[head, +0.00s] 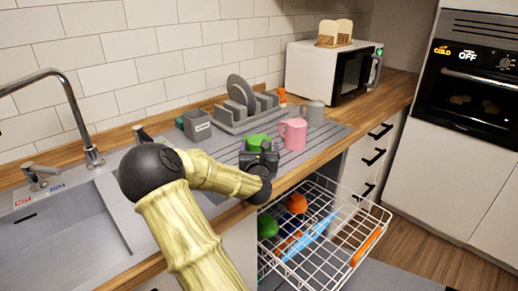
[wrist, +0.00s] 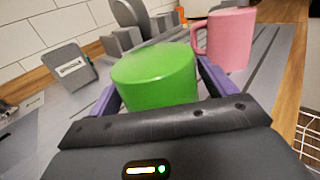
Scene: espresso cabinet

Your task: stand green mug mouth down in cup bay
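The green mug (wrist: 155,78) shows a smooth, closed green face upward in the wrist view, so its mouth seems to face down. In the head view the mug (head: 258,139) shows just behind my gripper (head: 260,160), over the ridged grey drainboard. In the wrist view the purple fingers of my gripper (wrist: 158,92) lie on either side of the mug, close to its wall. I cannot tell whether they press on it. The mug's lower part and handle are hidden. No part is clearly recognisable as the cup bay.
A pink mug (head: 293,133) stands just right of the green mug, with a grey mug (head: 314,113) beyond. A grey dish rack (head: 243,118) with plates is behind. A white wire basket (head: 333,226) with several coloured items is pulled out below the counter. The sink (head: 62,235) is left.

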